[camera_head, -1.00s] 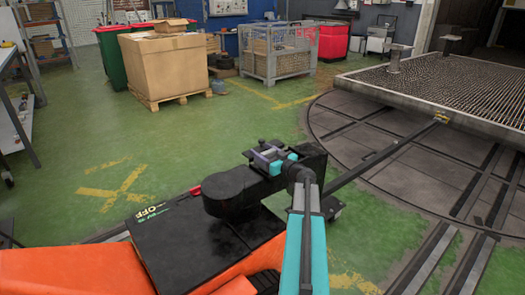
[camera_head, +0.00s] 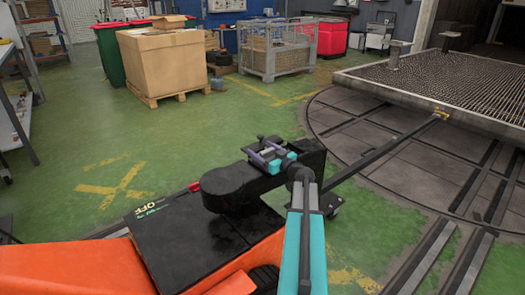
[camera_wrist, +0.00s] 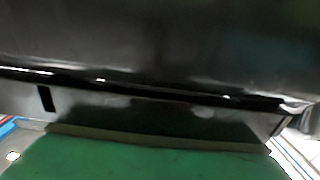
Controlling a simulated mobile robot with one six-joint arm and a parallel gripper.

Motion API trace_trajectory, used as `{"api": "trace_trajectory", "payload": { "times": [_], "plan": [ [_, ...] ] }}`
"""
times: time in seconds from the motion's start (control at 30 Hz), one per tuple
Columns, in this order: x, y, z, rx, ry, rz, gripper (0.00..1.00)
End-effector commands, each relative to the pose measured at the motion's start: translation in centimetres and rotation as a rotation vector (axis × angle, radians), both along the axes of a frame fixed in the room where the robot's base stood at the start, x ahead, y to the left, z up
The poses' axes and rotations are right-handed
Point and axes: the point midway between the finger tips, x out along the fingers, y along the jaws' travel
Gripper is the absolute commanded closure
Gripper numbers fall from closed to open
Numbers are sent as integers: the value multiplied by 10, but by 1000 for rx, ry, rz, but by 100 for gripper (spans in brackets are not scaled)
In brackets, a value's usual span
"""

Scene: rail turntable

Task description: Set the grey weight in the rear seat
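My arm, teal and grey, reaches up from the bottom of the head view. Its end, my gripper (camera_head: 268,156), is small and dark with greyish-purple parts, over the black arm of an orange machine. I cannot tell whether its fingers are open or hold anything. The wrist view shows a glossy black surface (camera_wrist: 160,50) very close, with green floor below it; no fingers or weight can be made out there. I cannot pick out the grey weight for certain. Two small grey stands (camera_head: 397,47) on the mesh deck may be seats, but this is unclear.
The orange machine (camera_head: 60,262) has a black top and a bar running to the mesh deck (camera_head: 430,75). Dark turntable plates and rails (camera_head: 420,170) lie to the right. A cardboard box (camera_head: 165,62) and wire cage (camera_head: 278,50) stand behind. Green floor is open at left.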

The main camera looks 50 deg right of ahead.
Motion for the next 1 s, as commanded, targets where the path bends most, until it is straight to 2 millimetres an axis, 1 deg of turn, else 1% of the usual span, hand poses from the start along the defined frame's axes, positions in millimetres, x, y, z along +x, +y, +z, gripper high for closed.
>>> {"api": "trace_trajectory", "payload": {
  "times": [0.23, 0.37, 0.57, 0.8, 1.0],
  "plan": [
    [0, 0, 2, -1, 0, 0, 25],
    [-10, 2, 3, 0, 1, -1, 25],
    [-35, 5, 4, 1, 1, -2, 25],
    [-72, 9, 4, 0, 1, -3, 25],
    [-101, 12, 3, 1, 1, -2, 25]
  ]
}}
